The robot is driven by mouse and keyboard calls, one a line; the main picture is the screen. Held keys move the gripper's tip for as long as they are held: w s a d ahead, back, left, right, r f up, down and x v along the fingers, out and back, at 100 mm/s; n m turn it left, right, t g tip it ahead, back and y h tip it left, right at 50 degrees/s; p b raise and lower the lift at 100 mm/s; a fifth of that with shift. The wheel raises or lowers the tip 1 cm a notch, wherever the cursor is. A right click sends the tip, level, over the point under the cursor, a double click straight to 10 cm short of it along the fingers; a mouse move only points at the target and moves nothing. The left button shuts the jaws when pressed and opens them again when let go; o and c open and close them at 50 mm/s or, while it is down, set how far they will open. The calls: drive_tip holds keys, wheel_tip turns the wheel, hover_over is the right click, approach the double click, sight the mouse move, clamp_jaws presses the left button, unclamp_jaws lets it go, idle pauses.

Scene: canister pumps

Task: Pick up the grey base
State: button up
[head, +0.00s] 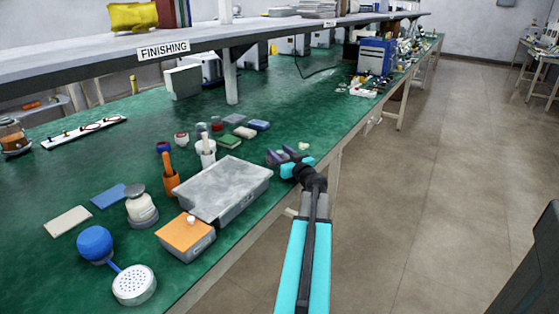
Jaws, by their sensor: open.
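No part stands out clearly as the grey base. A white canister with a grey top (141,205) stands at the left front. My gripper (279,156) is over the bench's right edge, its dark fingers pointing left. It is open, and I see nothing held. It is right of the small parts and apart from them. A small pale part (303,146) lies just beyond it.
A large grey lidded bin (224,189) and an orange-lidded box (185,237) stand left of my arm. Several coloured pads, including a green one (229,142), lie beyond the bin. A shelf (200,42) overhangs the back. Green bench top (310,105) is clear beyond my gripper.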

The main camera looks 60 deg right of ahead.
sight(281, 153)
idle(0.3)
clamp_jaws()
drive_tip(key=shift+r, duration=0.1)
drive_tip(key=shift+r, duration=1.1)
drive_tip(key=shift+s+a+r, duration=0.15)
drive_tip(key=shift+s+r, duration=0.3)
drive_tip(key=shift+r, duration=0.15)
drive_tip(key=s+a+r+b, duration=0.1)
drive_tip(key=s+a, duration=0.2)
drive_tip(key=s, duration=1.1)
drive_tip(key=shift+s+a+r, duration=0.2)
drive_tip(key=shift+s+r, duration=0.05)
drive_tip(key=shift+s, duration=0.1)
